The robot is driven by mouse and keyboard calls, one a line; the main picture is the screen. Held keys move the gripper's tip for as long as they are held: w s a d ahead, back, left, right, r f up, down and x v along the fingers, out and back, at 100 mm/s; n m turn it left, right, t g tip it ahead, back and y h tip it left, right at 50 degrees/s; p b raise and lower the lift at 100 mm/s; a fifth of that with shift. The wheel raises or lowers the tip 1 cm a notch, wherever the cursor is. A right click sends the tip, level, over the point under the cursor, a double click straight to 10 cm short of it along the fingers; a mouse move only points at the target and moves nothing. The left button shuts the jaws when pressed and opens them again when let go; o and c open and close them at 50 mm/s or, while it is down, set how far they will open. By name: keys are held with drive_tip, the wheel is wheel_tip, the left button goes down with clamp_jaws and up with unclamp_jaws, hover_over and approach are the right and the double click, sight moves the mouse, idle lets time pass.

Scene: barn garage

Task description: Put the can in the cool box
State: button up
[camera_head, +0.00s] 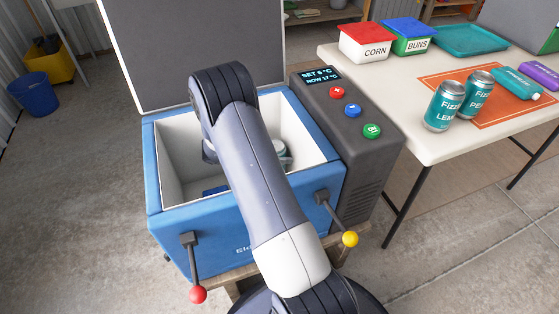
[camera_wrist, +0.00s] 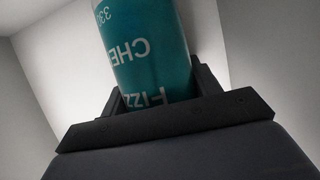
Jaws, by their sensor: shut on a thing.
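The blue cool box (camera_head: 165,228) stands open with its grey lid (camera_head: 190,40) raised at the back. My arm reaches down into its white interior, hiding much of the inside. In the wrist view, my gripper (camera_wrist: 155,92) is shut around a teal can (camera_wrist: 145,45) with upside-down "FIZZ CHE" lettering. White walls surround the can there, so it is inside the box. In the head view, my gripper is hidden, and a round pale top (camera_head: 281,148) shows just right of my arm. I cannot tell whether the held can touches the floor.
A small blue thing (camera_head: 214,190) lies in the box. Its grey side unit (camera_head: 365,170) has buttons and a display. Two levers, red-knobbed (camera_head: 198,294) and yellow-knobbed (camera_head: 350,239), stick out in front. Two teal cans (camera_head: 444,106) (camera_head: 479,93) stand on the table (camera_head: 400,145) at right.

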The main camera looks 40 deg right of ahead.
drive_tip(key=shift+f+b, duration=0.35)
drive_tip(key=shift+f, duration=1.15)
drive_tip(key=shift+f, duration=0.1)
drive_tip(key=shift+f, duration=0.15)
drive_tip(key=o, duration=1.2)
drive_tip(key=shift+r, duration=0.3)
drive_tip(key=p+v, duration=0.2)
drive_tip(key=v, duration=0.5)
drive_tip(key=shift+w+a, duration=0.1)
drive_tip(key=shift+a, duration=0.15)
